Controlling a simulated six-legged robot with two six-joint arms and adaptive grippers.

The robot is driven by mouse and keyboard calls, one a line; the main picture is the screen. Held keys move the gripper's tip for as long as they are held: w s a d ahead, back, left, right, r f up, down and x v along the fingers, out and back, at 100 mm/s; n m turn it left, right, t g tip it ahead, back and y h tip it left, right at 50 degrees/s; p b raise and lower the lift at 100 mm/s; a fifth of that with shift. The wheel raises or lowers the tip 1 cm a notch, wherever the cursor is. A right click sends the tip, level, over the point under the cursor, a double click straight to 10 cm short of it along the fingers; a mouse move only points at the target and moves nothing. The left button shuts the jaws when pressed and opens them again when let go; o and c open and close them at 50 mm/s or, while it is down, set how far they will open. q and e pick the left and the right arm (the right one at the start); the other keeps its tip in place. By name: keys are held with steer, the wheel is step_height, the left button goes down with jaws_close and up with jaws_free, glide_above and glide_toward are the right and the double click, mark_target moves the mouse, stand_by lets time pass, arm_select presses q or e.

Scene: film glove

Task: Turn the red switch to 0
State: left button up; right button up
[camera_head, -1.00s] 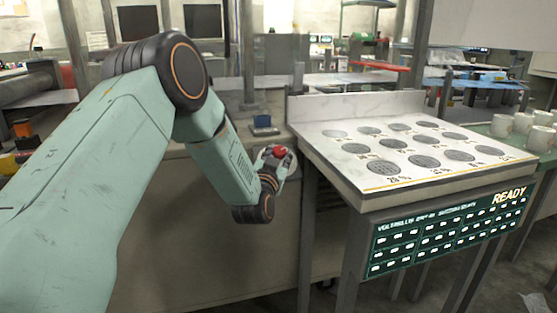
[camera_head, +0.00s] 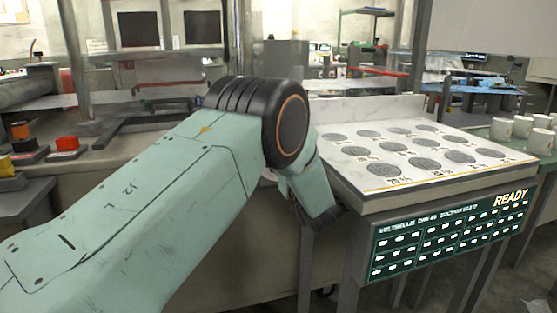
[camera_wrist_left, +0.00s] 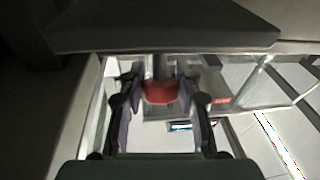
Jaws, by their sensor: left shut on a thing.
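In the wrist view the two fingers of my left gripper (camera_wrist_left: 158,79) stand either side of a red piece, which looks like the red switch (camera_wrist_left: 160,93). The gripper is shut on it. Its mark and the 0 cannot be read. My right gripper is in neither view.
A table with round grey discs (camera_head: 425,164) stands at right, with a green READY display (camera_head: 450,238) on its front. White mugs (camera_head: 522,127) stand beyond it. A red-topped dark box (camera_head: 67,143) sits on the left bench.

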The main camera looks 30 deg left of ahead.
arm_select(q)
steer(key=shift+n, duration=0.3)
steer(key=o, duration=1.2)
steer(key=v, duration=0.7)
steer(key=shift+s+d, duration=0.1)
steer(key=shift+d, duration=0.1)
